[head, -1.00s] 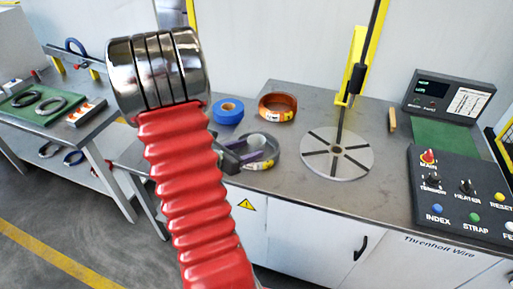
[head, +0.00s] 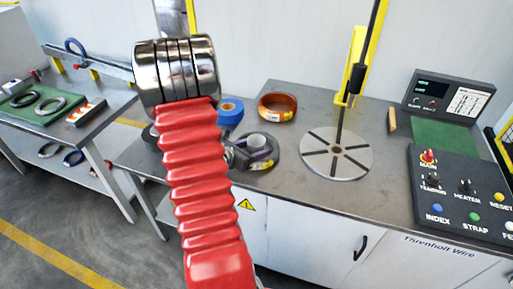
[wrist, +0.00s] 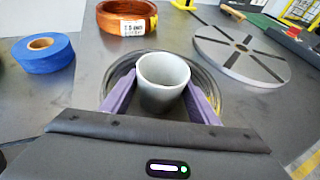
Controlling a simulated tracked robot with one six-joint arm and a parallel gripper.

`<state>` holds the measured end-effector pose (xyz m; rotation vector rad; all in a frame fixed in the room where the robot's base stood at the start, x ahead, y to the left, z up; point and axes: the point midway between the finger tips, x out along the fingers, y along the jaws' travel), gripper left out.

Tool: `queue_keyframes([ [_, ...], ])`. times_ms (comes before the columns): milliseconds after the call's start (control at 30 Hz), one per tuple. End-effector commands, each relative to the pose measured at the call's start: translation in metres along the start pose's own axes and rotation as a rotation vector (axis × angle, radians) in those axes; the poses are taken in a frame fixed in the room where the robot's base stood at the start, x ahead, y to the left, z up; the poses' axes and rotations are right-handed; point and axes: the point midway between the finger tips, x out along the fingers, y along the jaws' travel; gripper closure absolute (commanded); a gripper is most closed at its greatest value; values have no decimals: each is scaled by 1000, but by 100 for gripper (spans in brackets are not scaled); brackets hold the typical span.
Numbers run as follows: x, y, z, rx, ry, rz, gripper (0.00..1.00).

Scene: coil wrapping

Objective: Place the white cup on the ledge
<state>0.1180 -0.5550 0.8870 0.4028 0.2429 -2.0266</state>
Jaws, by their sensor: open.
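The white cup (wrist: 163,84), greyish in this light, stands upright inside a dark wire coil (wrist: 121,70) on the bench, and it shows small in the head view (head: 257,141). My gripper (wrist: 162,92) is open, with one purple finger on each side of the cup. Whether the fingers touch it I cannot tell. In the head view my gripper (head: 254,156) is partly hidden by my red arm. The cup's lower part is partly hidden in the wrist view. I cannot make out which surface is the ledge.
A blue tape roll (wrist: 44,60) and a copper coil (wrist: 126,18) lie beyond the cup. A slotted grey disc (wrist: 242,50) is to the right. A control panel (head: 463,190) is at the far right. A second bench (head: 100,118) stands at the left.

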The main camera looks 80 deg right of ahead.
Motion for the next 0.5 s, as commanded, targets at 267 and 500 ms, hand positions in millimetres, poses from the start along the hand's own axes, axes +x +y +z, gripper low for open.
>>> queue_keyframes([
  [267, 0, 0, 0, 0, 0, 0, 53],
  [500, 0, 0, 0, 0, 0, 1, 70],
])
